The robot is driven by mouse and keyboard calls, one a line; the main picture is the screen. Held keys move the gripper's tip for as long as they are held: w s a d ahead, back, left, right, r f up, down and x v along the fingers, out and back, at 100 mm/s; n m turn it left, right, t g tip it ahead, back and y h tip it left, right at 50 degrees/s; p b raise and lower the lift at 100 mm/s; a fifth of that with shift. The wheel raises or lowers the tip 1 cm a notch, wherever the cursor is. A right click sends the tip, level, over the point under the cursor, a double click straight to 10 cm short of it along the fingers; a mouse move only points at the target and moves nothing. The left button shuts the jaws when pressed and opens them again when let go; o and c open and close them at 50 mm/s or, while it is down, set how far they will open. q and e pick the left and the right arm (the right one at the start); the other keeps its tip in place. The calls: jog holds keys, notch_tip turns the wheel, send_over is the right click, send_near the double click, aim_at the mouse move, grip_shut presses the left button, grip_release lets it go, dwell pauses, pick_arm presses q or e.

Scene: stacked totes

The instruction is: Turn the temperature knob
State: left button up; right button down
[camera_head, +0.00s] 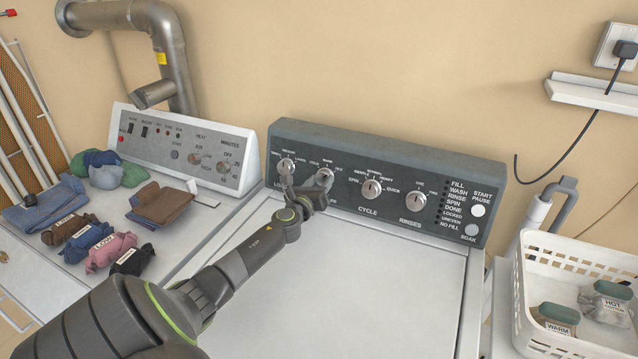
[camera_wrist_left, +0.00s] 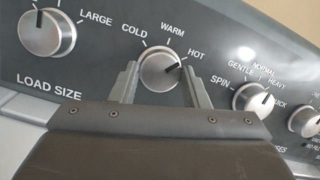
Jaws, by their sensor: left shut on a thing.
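The temperature knob (camera_wrist_left: 158,68) is a round silver dial on the washer's dark control panel, below the labels COLD, WARM and HOT. Its black pointer mark is turned right, towards HOT. My left gripper (camera_wrist_left: 160,84) has one finger on each side of this knob and is shut on it. In the head view my left gripper (camera_head: 309,188) reaches up to the panel from the lower left and partly covers the temperature knob (camera_head: 325,176). My right gripper is not in view.
The load size knob (camera_head: 285,167) is just left, and the cycle knob (camera_head: 371,189) and rinses knob (camera_head: 416,201) are to the right. The washer lid (camera_head: 350,270) is clear. Folded clothes lie on the dryer at left. A white basket (camera_head: 590,262) stands at right.

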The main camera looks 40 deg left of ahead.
pick_arm(q)
jog(key=n+y, duration=0.1)
jog(key=n, duration=0.4)
jog(key=shift+d+g, duration=0.1)
jog(key=shift+g, duration=0.3)
jog(key=n, duration=0.3)
jog(key=n+g+y+p, duration=0.1)
jog(key=n, duration=0.1)
jog(key=shift+w+d+r+n, duration=0.1)
jog(key=shift+r+n, duration=0.05)
jog(key=shift+n, duration=0.25)
jog(key=n+g, duration=0.1)
jog(key=n, duration=0.2)
jog(key=n+p, duration=0.1)
jog(key=n, duration=0.1)
jog(key=shift+r+n+g+y, duration=0.1)
jog(key=shift+n+g+y, duration=0.2)
jog(key=shift+n+g, duration=0.1)
jog(key=shift+n+g+p, duration=0.5)
jog(key=shift+n+p, duration=0.35)
jog(key=shift+n, duration=0.95)
jog(key=o, duration=1)
jog(key=shift+c, duration=0.2)
jog(key=shift+d, duration=0.1)
jog(key=b+v, duration=0.2)
jog(key=v, duration=1.5)
jog(key=shift+s+r, duration=0.2)
